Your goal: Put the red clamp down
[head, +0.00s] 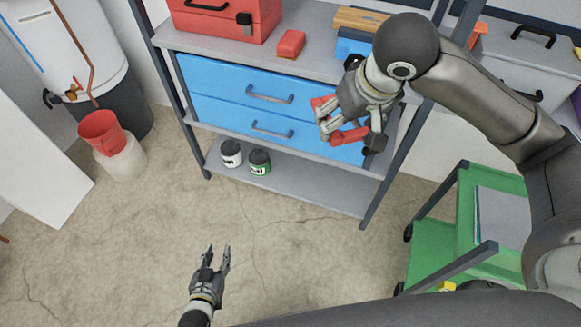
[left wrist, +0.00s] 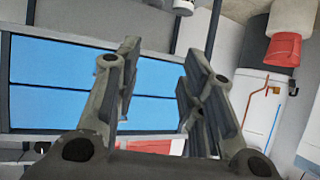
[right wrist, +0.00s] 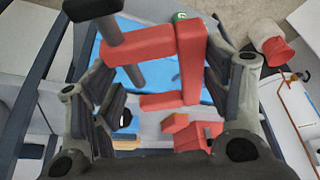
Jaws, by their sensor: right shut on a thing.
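The red clamp (head: 348,136) is in my right gripper (head: 350,118), held in front of the right side of the shelf unit, before the blue drawers. In the right wrist view the clamp (right wrist: 190,62) shows red bars and a dark round rod between and beyond the fingers (right wrist: 160,90). The fingers stand wide around it; the exact contact is partly hidden. My left gripper (head: 215,262) is open and empty above the floor at the lower left of the head view. Its spread fingers also show in the left wrist view (left wrist: 158,90).
The shelf unit's top (head: 330,62) bears a red toolbox (head: 215,22), a red block (head: 291,43) and a wooden piece (head: 358,19). Two cans (head: 259,162) stand on the low shelf. A green cart (head: 480,210) is at right. A red bucket (head: 102,132) is at left.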

